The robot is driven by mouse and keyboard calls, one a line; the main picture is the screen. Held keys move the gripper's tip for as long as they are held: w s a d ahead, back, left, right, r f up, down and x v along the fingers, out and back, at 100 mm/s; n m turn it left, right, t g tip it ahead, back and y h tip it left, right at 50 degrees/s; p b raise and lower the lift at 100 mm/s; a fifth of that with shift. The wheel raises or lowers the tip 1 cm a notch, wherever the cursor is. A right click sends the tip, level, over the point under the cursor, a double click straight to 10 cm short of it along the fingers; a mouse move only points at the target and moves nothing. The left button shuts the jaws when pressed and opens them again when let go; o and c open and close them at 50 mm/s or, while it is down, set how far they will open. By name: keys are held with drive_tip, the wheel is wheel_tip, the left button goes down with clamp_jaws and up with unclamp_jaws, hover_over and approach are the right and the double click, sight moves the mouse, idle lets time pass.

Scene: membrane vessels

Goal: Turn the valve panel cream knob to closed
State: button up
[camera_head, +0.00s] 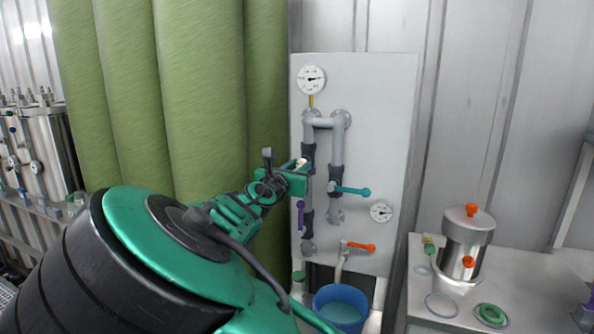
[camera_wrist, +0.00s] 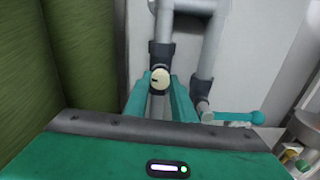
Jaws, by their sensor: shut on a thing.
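The cream knob (camera_wrist: 160,78) shows in the wrist view as a round disc with a dark mark, on a dark fitting of the left grey pipe. It shows in the head view as a small cream spot (camera_head: 301,164) at the fingertips. My gripper (camera_wrist: 161,88) has its two green fingers on either side of the knob, shut on it. In the head view my gripper (camera_head: 300,168) reaches the left pipe of the white valve panel (camera_head: 384,110). My fingers hide part of the knob there.
A teal lever (camera_head: 352,190), a purple lever (camera_head: 300,213) and an orange lever (camera_head: 362,246) stick out nearby. Gauges (camera_head: 312,79) sit on the panel. A blue bucket (camera_head: 316,303) stands below. A steel vessel (camera_head: 467,245) stands on the right bench. Green columns (camera_head: 199,90) rise at left.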

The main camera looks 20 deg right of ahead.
drive_tip(key=m, duration=1.1)
drive_tip(key=shift+m, duration=0.4)
drive_tip(key=m, duration=0.4)
drive_tip(key=shift+m, duration=0.3)
drive_tip(key=m, duration=1.6)
drive_tip(key=shift+a+f, duration=0.1)
drive_tip(key=shift+f, duration=0.05)
drive_tip(key=shift+m, duration=0.3)
